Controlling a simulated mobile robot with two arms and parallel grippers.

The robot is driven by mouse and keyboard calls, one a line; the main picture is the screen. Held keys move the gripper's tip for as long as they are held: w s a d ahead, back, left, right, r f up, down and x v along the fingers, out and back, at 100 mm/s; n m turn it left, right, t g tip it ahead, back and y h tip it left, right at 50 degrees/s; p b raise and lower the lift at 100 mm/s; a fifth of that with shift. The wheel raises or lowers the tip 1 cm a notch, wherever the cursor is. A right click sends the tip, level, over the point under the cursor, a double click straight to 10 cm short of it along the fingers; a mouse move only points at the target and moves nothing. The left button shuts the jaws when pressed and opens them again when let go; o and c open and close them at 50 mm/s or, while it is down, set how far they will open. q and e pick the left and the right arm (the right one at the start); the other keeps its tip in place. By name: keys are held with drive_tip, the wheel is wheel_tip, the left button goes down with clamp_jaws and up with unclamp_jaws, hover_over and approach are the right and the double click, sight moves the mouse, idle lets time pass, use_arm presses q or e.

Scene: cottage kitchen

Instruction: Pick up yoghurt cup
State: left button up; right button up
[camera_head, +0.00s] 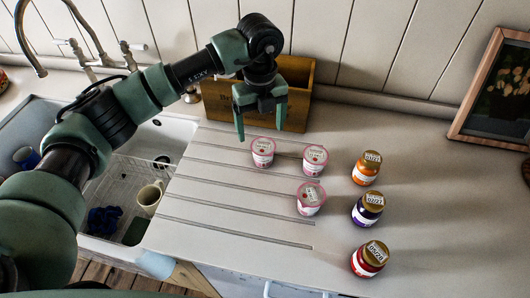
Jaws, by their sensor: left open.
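Three pink-and-white yoghurt cups stand upright on the counter in the camera_head view. One cup (262,152) is at the back left, one cup (315,160) is to its right, and one cup (310,198) is nearer the front. My left gripper (260,130) points down with its fingers apart and nothing between them. It appears just above and behind the back-left cup. I cannot tell its exact height over the counter. My right gripper is not in the view.
Three gold-lidded jars stand to the right: orange (366,168), purple (367,208) and red (369,259). A wooden box (297,72) is behind the gripper. The sink (183,134) holds a rack and mug (149,196). A picture frame (476,92) leans at right.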

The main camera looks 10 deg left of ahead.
sight(264, 147)
use_arm(q)
drive_tip(key=shift+w+f, duration=0.15)
drive_tip(key=shift+f, duration=0.3)
drive_tip(key=shift+f+p, duration=0.35)
drive_tip(key=shift+f, duration=0.05)
drive_tip(key=shift+s+d+f+p, duration=0.1)
drive_tip(key=shift+s+f+p, duration=0.15)
drive_tip(key=shift+f+p, duration=0.4)
drive_tip(key=f, duration=0.1)
drive_tip(key=f+p, duration=0.1)
drive_tip(key=f, duration=0.2)
drive_tip(key=shift+d+p, duration=0.25)
drive_tip(key=shift+p, duration=0.1)
drive_tip(key=shift+w+f, duration=0.1)
drive_tip(key=shift+f, duration=0.4)
drive_tip(key=c, duration=1.5)
drive_tip(key=shift+r+b, duration=2.7)
drive_tip(key=shift+r, duration=7.35)
